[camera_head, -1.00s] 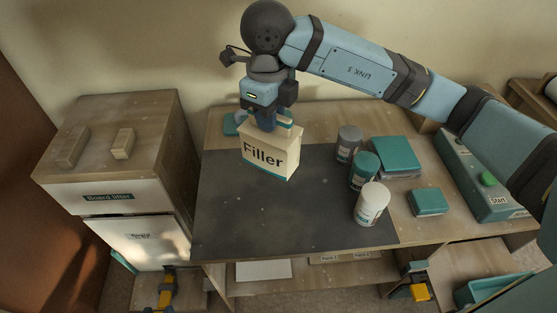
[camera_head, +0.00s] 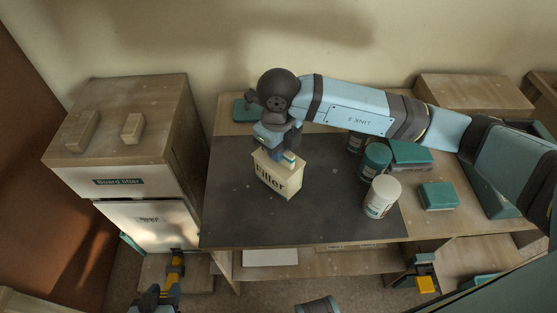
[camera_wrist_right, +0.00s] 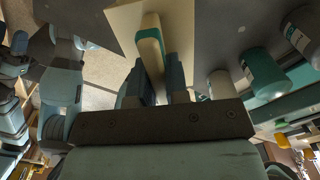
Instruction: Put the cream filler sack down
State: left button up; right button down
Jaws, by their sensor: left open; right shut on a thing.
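The cream filler sack (camera_head: 279,178), marked "Filler", is over the dark mat (camera_head: 235,215) on the workbench, a little tilted in the picture. I cannot tell whether its base touches the mat. My right gripper (camera_head: 284,156) is shut on the top of the sack from above. In the right wrist view the fingers (camera_wrist_right: 160,92) close on the sack's cream and teal top strip (camera_wrist_right: 152,45), and part of the sack's body (camera_wrist_right: 120,22) shows. My left gripper (camera_head: 158,292) is low at the bottom left, away from the sack; its fingers are hard to make out.
A white tub (camera_head: 381,197) and a teal-lidded tub (camera_head: 374,162) stand right of the sack; another is partly behind my right arm. Teal boxes (camera_head: 438,196) lie further right. A wooden cabinet (camera_head: 125,150) stands left. The mat's left and front are clear.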

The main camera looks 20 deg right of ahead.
jog(key=shift+f, duration=2.15)
jog(key=shift+f, duration=0.2)
jog(key=c, duration=1.1)
grip_release()
